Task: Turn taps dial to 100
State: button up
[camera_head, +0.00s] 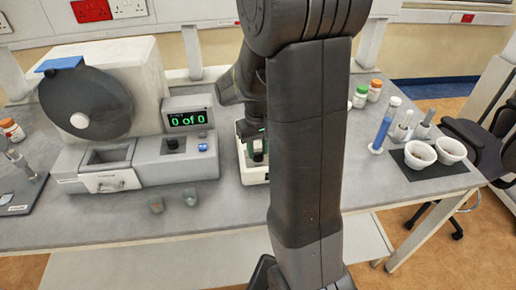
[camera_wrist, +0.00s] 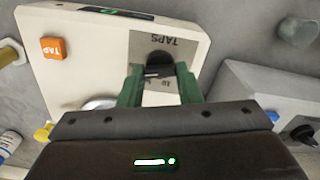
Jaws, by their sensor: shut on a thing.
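The taps dial (camera_wrist: 160,66) is a black knob with a pale pointer mark, on a grey plate lettered TAPS, upside down in the wrist view. The plate is on a white tap device (camera_wrist: 85,62), which also shows in the head view (camera_head: 254,177), mostly behind my arm. My gripper (camera_wrist: 159,73) has its two green fingers on either side of the dial and is shut on it. Some scale figures are partly covered by the fingers, so the exact setting cannot be read. In the head view my arm hides most of the gripper and the dial.
An orange TAP button (camera_wrist: 53,48) and a small display (camera_wrist: 115,11) are on the device. Two white bowls (camera_head: 420,154) lie on a black mat at right. The front bench is mostly clear.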

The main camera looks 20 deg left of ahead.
aim_at(258, 152)
jog(key=o, duration=1)
notch_tip(258, 152, up, 14)
jog(key=shift+f+b, duration=0.1)
jog(key=shift+b, duration=0.45)
notch_tip(258, 152, down, 14)
jog(key=shift+r+p, duration=0.1)
jog(key=shift+p, duration=0.45)
jog(key=shift+n, duration=0.3)
